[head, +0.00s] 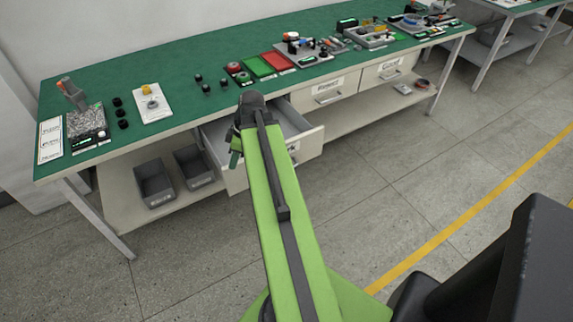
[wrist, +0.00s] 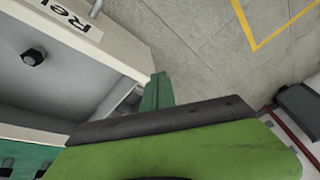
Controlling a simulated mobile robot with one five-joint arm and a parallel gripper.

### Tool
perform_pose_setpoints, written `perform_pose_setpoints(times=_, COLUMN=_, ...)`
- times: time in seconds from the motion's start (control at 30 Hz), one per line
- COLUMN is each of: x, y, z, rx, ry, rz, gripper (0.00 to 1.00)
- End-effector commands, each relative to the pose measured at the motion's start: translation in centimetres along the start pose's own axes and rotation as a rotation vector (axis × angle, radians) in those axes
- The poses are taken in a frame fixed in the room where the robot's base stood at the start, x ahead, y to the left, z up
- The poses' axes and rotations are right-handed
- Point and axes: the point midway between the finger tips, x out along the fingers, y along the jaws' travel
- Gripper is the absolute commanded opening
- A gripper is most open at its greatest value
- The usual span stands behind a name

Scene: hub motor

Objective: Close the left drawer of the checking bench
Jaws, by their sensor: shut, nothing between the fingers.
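The checking bench (head: 165,62) has a green top and pale drawers under its front edge. Its left drawer (head: 311,148) is pulled out, with its grey inside partly visible. My arm crosses in front of it and hides much of its front and label. In the wrist view the shut fingers (wrist: 157,92) are beside a pale drawer panel (wrist: 120,48) with a partly cut-off label starting "Re". I cannot tell whether they touch it.
The middle drawer (head: 330,91) and right drawer (head: 388,70) look shut. Grey bins (head: 154,182) stand on the lower shelf. Small parts and trays (head: 273,60) lie on the bench top. Open floor (head: 400,150) with a yellow line lies in front.

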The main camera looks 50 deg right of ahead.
Motion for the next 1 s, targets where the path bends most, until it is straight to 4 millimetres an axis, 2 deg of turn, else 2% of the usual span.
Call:
perform_pose_setpoints(times=0.03, x=-0.3, y=2.3, z=4.1, rx=-0.054, ry=0.049, rz=0.024, gripper=0.0)
perform_pose_setpoints(times=0.1, x=-1.8, y=4.5, z=8.8, rx=-0.166, ry=0.114, rz=0.07, gripper=0.0)
perform_pose_setpoints(times=0.2, x=-3.8, y=6.5, z=15.1, rx=-0.313, ry=0.18, rz=0.159, gripper=0.0)
perform_pose_setpoints(times=0.3, x=-5.6, y=7.5, z=20.0, rx=-0.43, ry=0.212, rz=0.248, gripper=0.0)
perform_pose_setpoints(times=0.4, x=-6.8, y=7.9, z=23.2, rx=-0.509, ry=0.221, rz=0.312, gripper=0.0)
perform_pose_setpoints(times=0.5, x=-7.5, y=8.0, z=24.5, rx=-0.551, ry=0.222, rz=0.344, gripper=0.0)
perform_pose_setpoints(times=0.67, x=-7.5, y=8.0, z=24.7, rx=-0.563, ry=0.221, rz=0.35, gripper=0.0)
perform_pose_setpoints(times=0.77, x=-6.4, y=8.3, z=24.5, rx=-0.563, ry=0.221, rz=0.349, gripper=0.0)
perform_pose_setpoints(times=1.0, x=-1.4, y=9.6, z=23.3, rx=-0.563, ry=0.221, rz=0.348, gripper=0.0)
